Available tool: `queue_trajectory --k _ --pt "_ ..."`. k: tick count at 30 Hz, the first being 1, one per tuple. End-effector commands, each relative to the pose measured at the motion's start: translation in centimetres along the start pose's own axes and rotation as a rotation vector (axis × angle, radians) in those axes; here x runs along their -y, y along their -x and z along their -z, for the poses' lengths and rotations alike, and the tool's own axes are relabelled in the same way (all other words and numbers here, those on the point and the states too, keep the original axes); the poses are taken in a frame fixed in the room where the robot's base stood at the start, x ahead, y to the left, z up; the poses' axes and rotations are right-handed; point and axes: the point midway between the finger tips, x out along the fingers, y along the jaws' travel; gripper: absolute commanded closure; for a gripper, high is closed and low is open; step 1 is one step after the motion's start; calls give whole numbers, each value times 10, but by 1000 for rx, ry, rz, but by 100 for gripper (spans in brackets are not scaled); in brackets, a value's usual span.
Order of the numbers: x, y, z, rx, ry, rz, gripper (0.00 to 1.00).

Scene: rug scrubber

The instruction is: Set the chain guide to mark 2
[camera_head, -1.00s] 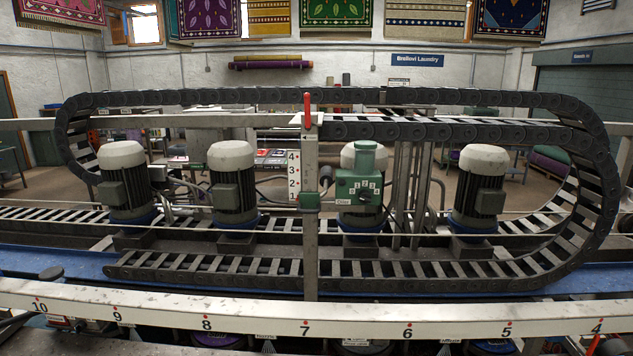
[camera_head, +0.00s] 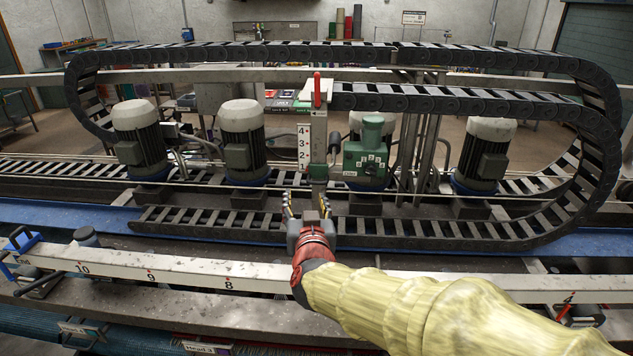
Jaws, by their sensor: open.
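An upright grey post (camera_head: 319,130) stands at the middle of the machine. Beside it is a white scale plate (camera_head: 304,147) marked 4 to 1 from top to bottom. A red handle (camera_head: 317,90) stands upright on top of the post. I cannot tell which of these parts is named the chain guide. My gripper (camera_head: 306,200) is open and empty, in front of and below the green block, seen from behind. It hides the lower part of the post.
A green box with a numbered dial face (camera_head: 370,150) sits right of the post. Several grey motors (camera_head: 243,135) stand behind. A black cable chain (camera_head: 590,110) loops around them. A white numbered rail (camera_head: 190,280) crosses the front, under my arm.

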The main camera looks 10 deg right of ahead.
Motion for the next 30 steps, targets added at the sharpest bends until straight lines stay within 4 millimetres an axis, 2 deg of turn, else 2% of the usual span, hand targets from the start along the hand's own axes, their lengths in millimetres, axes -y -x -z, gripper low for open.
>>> queue_trajectory --k 3,9,14,24,30 --pt "-10 -12 -4 -68 22 -95 49" --pt "-20 -16 -4 -119 44 -174 49" --pt "-25 -31 0 -123 44 -180 49" --pt "-33 -79 6 -121 44 -178 49" --pt "-35 -90 7 -123 43 -177 49"
